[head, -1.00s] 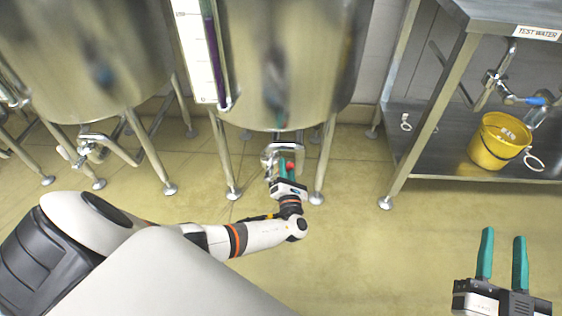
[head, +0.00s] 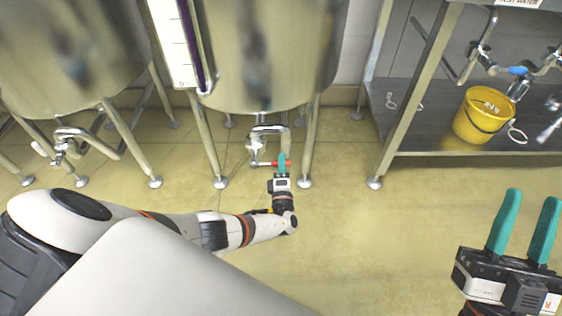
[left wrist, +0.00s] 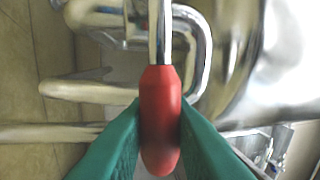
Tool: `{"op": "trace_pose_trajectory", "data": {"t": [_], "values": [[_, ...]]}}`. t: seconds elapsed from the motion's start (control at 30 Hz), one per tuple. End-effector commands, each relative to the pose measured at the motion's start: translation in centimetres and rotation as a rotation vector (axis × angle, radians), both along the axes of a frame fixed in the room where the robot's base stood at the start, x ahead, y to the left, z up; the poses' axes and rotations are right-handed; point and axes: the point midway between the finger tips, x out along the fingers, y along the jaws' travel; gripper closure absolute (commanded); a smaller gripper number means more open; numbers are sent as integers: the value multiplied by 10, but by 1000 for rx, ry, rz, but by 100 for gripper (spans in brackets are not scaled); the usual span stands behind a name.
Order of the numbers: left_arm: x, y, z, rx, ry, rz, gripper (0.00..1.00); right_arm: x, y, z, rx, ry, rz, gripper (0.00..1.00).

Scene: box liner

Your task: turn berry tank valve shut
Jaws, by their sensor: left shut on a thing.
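A steel tank (head: 285,60) with a purple sight tube (head: 190,40) stands in the middle of the head view; no name label shows on it. Its outlet pipe and valve (head: 256,143) hang below. The valve's red handle (head: 268,163) points sideways to the right, and its red grip (left wrist: 160,95) fills the middle of the left wrist view. My left gripper (head: 282,161) is shut on the handle, with a green finger on each side of it. The fingers hide part of the handle. My right gripper (head: 527,228) is open and empty at the lower right.
Another steel tank (head: 75,50) with its own valve (head: 62,146) stands at the left. A steel rack (head: 420,125) at the right holds a yellow bucket (head: 478,125) under taps. Tank legs (head: 207,145) flank the valve. The floor in front is clear.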

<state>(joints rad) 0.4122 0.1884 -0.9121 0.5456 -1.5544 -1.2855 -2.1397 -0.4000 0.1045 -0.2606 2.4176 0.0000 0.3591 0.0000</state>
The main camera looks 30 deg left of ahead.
Motion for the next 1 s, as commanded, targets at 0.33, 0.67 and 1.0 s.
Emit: {"op": "trace_pose_trajectory", "data": {"t": [0.33,0.67,1.0], "values": [[1,-1,-5,53,33,-2,100,-8,-1,6,18,-59,4,64],[1,-1,-6,55,35,-2,100,-8,-1,6,19,-61,4,64],[0,-1,-6,54,34,-1,60,-8,-1,6,19,-60,4,64]]}}
